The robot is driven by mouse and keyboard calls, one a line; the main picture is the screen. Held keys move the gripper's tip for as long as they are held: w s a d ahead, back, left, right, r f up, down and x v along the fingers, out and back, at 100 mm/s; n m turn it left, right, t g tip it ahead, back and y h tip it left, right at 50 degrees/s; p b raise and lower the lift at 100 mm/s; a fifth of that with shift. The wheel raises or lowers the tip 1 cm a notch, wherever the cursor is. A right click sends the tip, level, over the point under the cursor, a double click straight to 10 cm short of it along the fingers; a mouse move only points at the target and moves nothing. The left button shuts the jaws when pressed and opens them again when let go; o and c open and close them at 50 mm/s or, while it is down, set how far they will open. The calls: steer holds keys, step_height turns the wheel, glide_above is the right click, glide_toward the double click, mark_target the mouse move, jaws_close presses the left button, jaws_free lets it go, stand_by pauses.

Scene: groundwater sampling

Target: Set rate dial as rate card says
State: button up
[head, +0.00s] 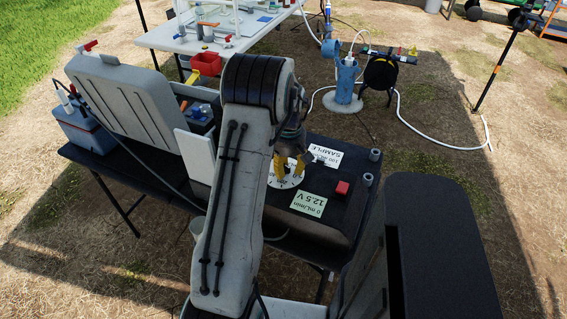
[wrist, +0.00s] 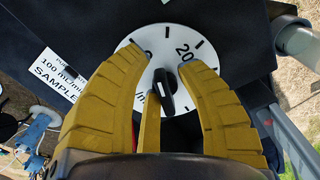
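The rate dial is a white disc with black marks (wrist: 165,38) and a black knob (wrist: 167,88) at its middle; a "20" shows near its top. In the head view the dial (head: 290,182) is partly hidden by my gripper. My gripper (wrist: 164,62) has yellow fingers spread around the knob, with gaps visible in the wrist view. In the head view my gripper (head: 292,160) points down over the dial. The white rate card (head: 325,156) reads "100 mL/min SAMPLE"; it also shows in the wrist view (wrist: 62,75). A green display (head: 313,204) reads "0 mL/min 12.5 V".
A red button (head: 342,188) and grey posts (head: 375,155) stand right of the dial on the black case (head: 345,221). The raised grey lid (head: 125,98) is at left. A white table (head: 170,38) with gear stands behind, near a blue cylinder (head: 345,82).

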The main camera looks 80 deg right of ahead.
steer(key=shift+a+f, duration=0.1)
jaws_close()
